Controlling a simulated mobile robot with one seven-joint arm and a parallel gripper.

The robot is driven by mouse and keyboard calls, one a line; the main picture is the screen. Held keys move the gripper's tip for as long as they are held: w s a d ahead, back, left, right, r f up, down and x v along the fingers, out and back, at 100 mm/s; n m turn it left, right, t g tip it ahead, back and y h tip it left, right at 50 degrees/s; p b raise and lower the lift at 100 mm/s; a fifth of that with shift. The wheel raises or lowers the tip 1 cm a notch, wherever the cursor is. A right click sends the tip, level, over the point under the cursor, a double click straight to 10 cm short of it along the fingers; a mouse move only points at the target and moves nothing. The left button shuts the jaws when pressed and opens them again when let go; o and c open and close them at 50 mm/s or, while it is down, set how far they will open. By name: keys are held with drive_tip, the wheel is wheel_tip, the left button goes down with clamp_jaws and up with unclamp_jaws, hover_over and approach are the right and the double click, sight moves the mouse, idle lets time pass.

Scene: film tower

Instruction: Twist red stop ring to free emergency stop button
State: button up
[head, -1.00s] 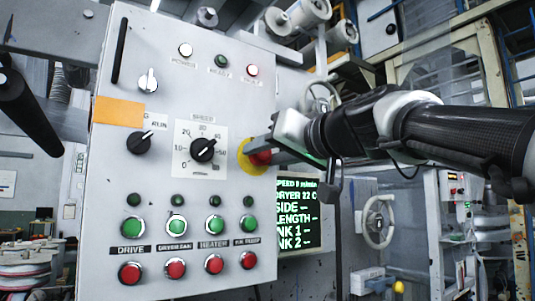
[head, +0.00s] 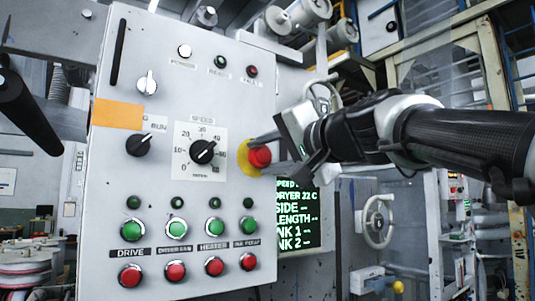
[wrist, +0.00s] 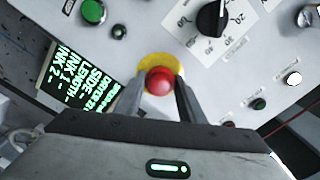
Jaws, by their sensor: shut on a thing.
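The red emergency stop button (head: 260,157) stands out from a yellow round collar (head: 246,158) near the right edge of the grey control panel (head: 150,80). My gripper (head: 262,155) reaches in from the right with its fingers at the button. In the wrist view the red button (wrist: 159,81) sits between the two grey fingers of my gripper (wrist: 158,92), one on each side, in front of the yellow collar (wrist: 160,63). The fingers are shut on the button. The exact finger contact is partly hidden.
A speed dial (head: 203,151) is left of the button. Green buttons (head: 176,226) and red buttons (head: 175,271) fill the lower panel. A screen with green text (head: 297,215) is behind the panel's right edge. A white handwheel (head: 377,222) stands further right.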

idle(0.4)
drive_tip(key=o, duration=1.1)
drive_tip(key=shift+c, duration=0.2)
drive_tip(key=b+v, duration=0.1)
drive_tip(key=v, duration=1.6)
drive_tip(key=shift+s+d, duration=0.2)
